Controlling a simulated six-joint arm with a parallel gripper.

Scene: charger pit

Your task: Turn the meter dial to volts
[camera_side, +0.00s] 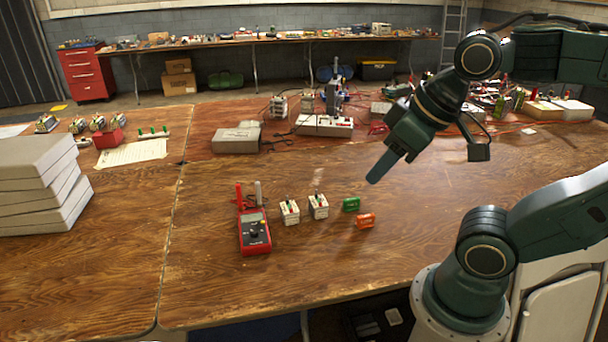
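The red multimeter (254,232) lies on the wooden table left of centre, with its screen at the far end. Its dark dial (254,235) is in the middle of its face; the dial's setting is too small to read. A red probe and a grey probe stand just behind the meter. My gripper (377,171) hangs above the table, up and to the right of the meter, well apart from it. Its blue-grey fingers point down and left. From this side they overlap into one shape, so any gap between them is hidden.
Grey boxes (40,180) are stacked at the left. Equipment (325,125) stands at the back. The table's front is clear.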

